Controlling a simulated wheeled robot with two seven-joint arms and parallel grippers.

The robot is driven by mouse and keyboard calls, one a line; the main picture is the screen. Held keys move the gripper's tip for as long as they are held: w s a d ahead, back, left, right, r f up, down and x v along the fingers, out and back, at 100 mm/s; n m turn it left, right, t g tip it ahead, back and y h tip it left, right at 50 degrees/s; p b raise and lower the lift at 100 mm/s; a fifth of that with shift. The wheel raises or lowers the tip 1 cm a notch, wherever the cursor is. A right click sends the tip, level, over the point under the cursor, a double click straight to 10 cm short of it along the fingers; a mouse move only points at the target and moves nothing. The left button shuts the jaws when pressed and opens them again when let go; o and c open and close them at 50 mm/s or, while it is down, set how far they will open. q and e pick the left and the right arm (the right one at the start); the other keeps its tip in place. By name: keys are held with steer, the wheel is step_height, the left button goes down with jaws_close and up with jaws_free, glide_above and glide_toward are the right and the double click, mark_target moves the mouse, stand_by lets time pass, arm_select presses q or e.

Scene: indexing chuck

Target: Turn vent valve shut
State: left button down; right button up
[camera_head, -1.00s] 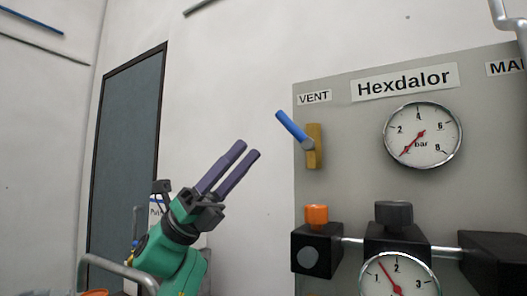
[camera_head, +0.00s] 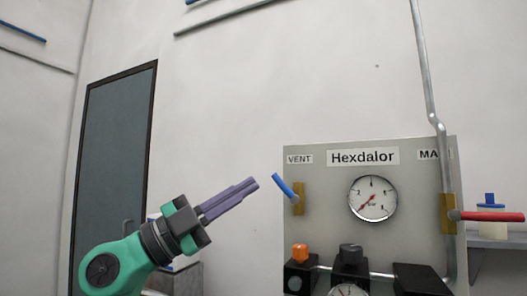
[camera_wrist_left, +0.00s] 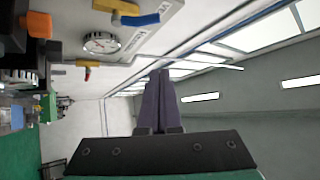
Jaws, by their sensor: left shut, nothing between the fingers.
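The vent valve is a brass body (camera_head: 298,198) with a blue lever (camera_head: 284,186), below the VENT label (camera_head: 299,159) at the panel's upper left. The lever slants up and left from the body. In the left wrist view the blue lever (camera_wrist_left: 138,20) and brass body (camera_wrist_left: 118,7) show at the top edge. My left gripper (camera_head: 252,184) has purple fingers, shut and empty, pointing up and right. Its tips are just left of the lever in the picture, with a gap between. In the left wrist view the gripper (camera_wrist_left: 160,75) points away from the panel. My right gripper is not in view.
The grey Hexdalor panel (camera_head: 325,225) carries a gauge (camera_head: 373,198), an orange knob (camera_head: 300,252), a black knob (camera_head: 351,253) and, on the right, a red lever (camera_head: 490,216) on a brass valve. A pipe (camera_head: 425,80) runs up the wall. Space above the gripper is clear.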

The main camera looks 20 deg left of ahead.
mark_target(275, 180)
arm_select(q)
steer(key=shift+n, duration=0.7)
steer(key=w+d+p, duration=0.1)
steer(key=w+p, duration=0.1)
steer(key=w+d+r+p, duration=0.1)
steer(key=w, duration=0.2)
steer(key=w+d+r+p, duration=0.1)
steer(key=w+p, duration=0.1)
steer(key=w, duration=0.1)
steer(key=shift+w+d+p, duration=0.15)
steer(key=shift+p, duration=0.2)
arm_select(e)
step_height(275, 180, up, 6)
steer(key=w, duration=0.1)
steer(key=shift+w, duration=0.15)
arm_select(q)
steer(key=shift+t+y, duration=0.3)
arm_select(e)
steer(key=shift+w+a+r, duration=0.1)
